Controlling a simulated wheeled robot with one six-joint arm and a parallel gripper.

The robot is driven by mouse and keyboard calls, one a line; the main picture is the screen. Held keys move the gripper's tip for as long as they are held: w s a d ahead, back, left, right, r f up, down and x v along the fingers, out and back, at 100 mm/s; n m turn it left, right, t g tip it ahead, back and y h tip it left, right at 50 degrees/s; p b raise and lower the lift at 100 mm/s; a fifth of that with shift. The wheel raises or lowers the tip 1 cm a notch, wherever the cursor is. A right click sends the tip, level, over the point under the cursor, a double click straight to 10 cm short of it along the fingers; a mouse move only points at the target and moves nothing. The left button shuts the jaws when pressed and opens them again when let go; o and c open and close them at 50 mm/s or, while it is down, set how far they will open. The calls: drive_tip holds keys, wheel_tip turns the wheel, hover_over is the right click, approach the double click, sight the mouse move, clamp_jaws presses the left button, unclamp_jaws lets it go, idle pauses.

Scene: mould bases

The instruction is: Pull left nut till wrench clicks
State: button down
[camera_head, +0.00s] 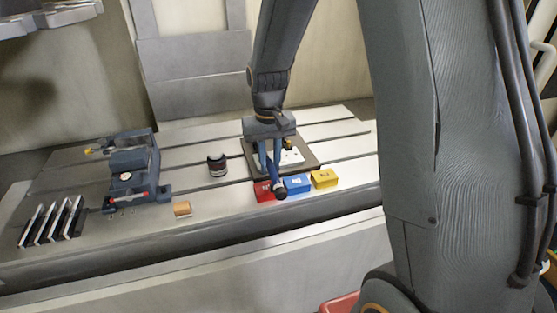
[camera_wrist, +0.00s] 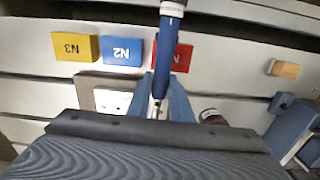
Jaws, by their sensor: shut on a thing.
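My gripper (camera_head: 270,172) points down over the front left part of a dark mould base (camera_head: 312,163) with a white plate on it. Its blue fingers also show in the wrist view (camera_wrist: 163,95). The left nut is not clearly visible. A small dark and yellow part (camera_head: 288,144) shows on the base beside the gripper.
Red (camera_head: 264,191), blue (camera_head: 297,184) and yellow (camera_head: 324,178) blocks stand in front of the base.

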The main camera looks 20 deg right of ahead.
drive_tip(key=shift+w+a+m, duration=0.15)
drive_tip(key=shift+a+m, duration=0.35)
drive_tip(key=shift+a, duration=0.15)
